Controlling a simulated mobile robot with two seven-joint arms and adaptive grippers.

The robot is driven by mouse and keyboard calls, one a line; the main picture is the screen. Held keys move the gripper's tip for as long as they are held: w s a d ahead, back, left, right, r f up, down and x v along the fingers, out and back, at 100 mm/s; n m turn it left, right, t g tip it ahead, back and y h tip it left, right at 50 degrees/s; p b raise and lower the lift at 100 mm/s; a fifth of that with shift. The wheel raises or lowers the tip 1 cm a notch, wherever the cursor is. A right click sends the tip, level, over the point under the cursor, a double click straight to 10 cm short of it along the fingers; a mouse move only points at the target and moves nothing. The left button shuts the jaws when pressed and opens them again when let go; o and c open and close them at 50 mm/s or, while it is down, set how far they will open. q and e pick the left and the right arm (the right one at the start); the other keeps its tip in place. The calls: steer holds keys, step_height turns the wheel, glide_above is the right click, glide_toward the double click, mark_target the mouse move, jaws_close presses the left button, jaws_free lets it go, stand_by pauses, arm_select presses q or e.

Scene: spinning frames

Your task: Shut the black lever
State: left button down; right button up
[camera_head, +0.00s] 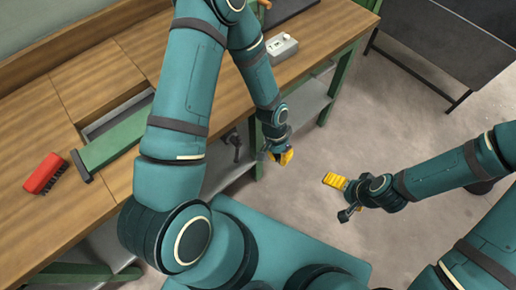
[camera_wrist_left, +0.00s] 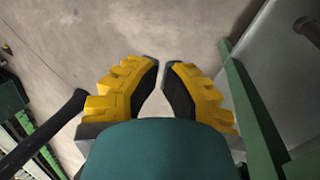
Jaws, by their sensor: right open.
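The black lever (camera_head: 235,146) sticks out below the front edge of the workbench, left of my left gripper. A black bar (camera_wrist_left: 45,132) at the left of the left wrist view looks like the same lever, beside the fingers and not between them. My left gripper (camera_head: 287,157) hangs in front of the bench, apart from the lever. Its yellow fingers (camera_wrist_left: 163,65) have only a narrow empty gap at the tips. My right gripper (camera_head: 337,185) is open and empty over the floor, further right.
The wooden workbench (camera_head: 95,75) runs along the left and back. A red brush-like thing (camera_head: 44,173) and a white box with controls (camera_head: 282,46) lie on it. A dark table (camera_head: 450,45) stands back right. The floor between is clear.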

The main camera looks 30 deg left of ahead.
arm_select(q)
steer(key=w+a+r+m+g+y, duration=0.2)
steer(key=w+a+m+y, duration=0.2)
steer(key=a, duration=0.4)
steer(key=shift+w+g+y+p, duration=0.3)
steer(key=shift+w+y, duration=0.4)
steer(key=shift+w, duration=0.45)
steer(key=s+a+f, duration=0.4)
steer(key=s+f, duration=0.3)
steer(key=f, duration=0.1)
steer(key=shift+f, duration=0.2)
steer(key=shift+a, duration=0.1)
steer(key=shift+s, duration=0.1)
